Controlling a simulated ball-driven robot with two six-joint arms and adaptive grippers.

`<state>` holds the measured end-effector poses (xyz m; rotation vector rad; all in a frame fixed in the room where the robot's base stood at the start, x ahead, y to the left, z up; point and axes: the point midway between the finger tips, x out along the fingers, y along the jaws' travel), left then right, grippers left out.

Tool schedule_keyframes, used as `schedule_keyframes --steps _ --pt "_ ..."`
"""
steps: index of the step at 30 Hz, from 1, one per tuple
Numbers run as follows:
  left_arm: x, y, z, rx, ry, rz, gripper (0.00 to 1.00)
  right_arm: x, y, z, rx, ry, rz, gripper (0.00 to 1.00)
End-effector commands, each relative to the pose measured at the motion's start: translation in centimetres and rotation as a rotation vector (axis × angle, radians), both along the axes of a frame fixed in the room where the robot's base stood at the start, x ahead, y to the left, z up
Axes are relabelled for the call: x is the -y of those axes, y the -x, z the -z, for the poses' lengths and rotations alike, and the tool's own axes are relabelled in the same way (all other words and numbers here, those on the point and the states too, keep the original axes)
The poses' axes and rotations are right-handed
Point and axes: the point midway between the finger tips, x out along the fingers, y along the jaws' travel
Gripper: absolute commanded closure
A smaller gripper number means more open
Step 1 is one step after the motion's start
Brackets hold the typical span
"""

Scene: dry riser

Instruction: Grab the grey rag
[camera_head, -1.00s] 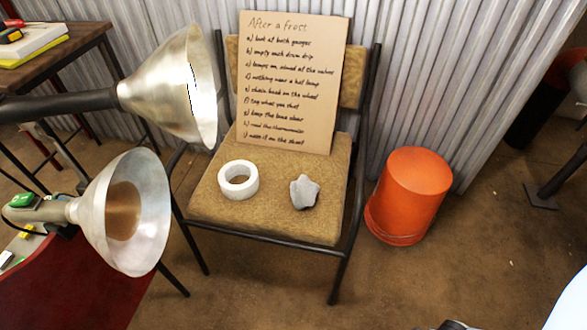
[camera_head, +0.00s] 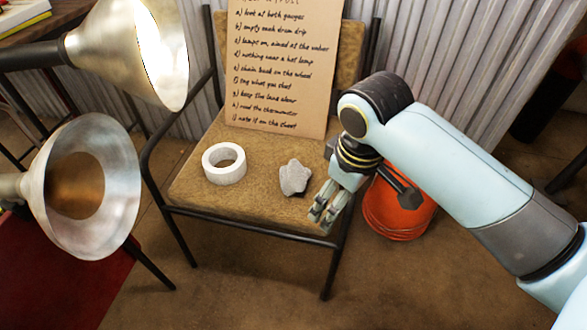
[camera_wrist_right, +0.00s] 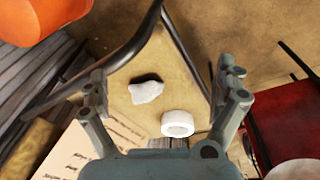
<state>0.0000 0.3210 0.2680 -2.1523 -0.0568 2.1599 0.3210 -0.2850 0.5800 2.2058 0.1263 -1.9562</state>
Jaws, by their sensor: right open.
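The grey rag (camera_head: 294,177) lies crumpled on the tan seat of the chair (camera_head: 200,192), right of a white tape roll (camera_head: 224,163). My right gripper (camera_head: 322,215) is at the seat's front right edge, close to the rag but apart from it in the picture. In the right wrist view the rag (camera_wrist_right: 146,91) shows between the spread fingers of the right gripper (camera_wrist_right: 165,85), nearer the left finger, with nothing held. The tape roll (camera_wrist_right: 178,124) is below and right of it there. My left gripper is not in view.
A cardboard sign (camera_head: 280,75) leans on the chair's backrest. Two metal lamp shades (camera_head: 120,180) stand at the left. An orange bucket (camera_head: 400,215) is right of the chair, partly behind my right arm. The chair's armrest (camera_head: 170,118) rises on the left.

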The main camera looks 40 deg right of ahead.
Motion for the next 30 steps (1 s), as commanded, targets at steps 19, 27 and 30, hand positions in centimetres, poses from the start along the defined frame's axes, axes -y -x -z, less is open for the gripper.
schedule_keyframes --steps 19,27,30 --pt "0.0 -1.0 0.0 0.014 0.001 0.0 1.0 2.2 -14.9 2.5 -0.114 -0.043 -0.104 0.02" --pt "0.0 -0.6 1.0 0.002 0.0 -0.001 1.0 2.4 -16.4 4.4 -0.134 -0.056 -0.119 0.02" --pt "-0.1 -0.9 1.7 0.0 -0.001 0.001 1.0 2.4 -16.4 6.3 -0.135 -0.056 -0.119 0.02"
